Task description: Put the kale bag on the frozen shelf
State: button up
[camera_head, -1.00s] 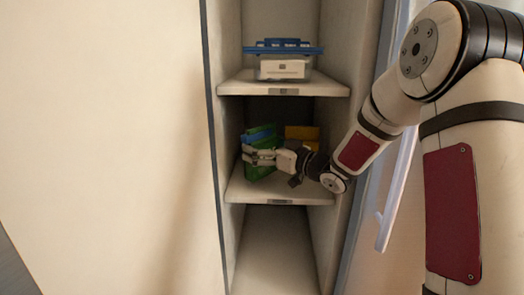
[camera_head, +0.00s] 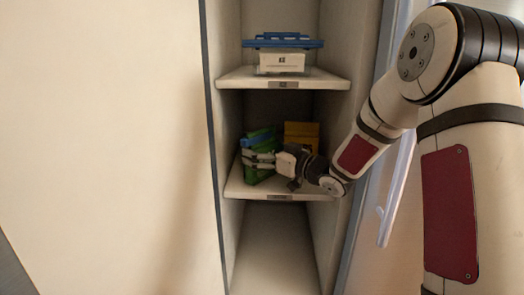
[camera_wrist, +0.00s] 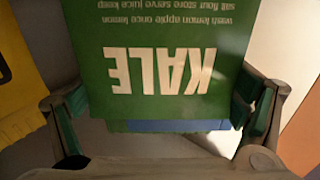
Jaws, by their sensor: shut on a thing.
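The kale bag (camera_wrist: 150,60) is green with white "KALE" lettering, upside down in the wrist view. In the head view the green bag (camera_head: 262,171) stands on the middle shelf (camera_head: 240,190), at its left side. My gripper (camera_head: 262,160) reaches in from the right and is shut on the kale bag. In the wrist view its fingers (camera_wrist: 160,112) show on both sides of the bag. Whether the bag's bottom touches the shelf is hard to tell. A small label sits on the shelf's front edge, too small to read.
A yellow-orange package (camera_head: 301,134) stands at the back right of the middle shelf. A blue item (camera_head: 259,137) shows behind the bag. The upper shelf (camera_head: 228,78) holds a white box (camera_head: 282,62) with a blue lid. The lower compartment (camera_head: 275,245) looks empty.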

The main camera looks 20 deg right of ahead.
jog(key=shift+f, duration=0.25)
jog(key=o, duration=1.2)
jog(key=shift+o, duration=0.2)
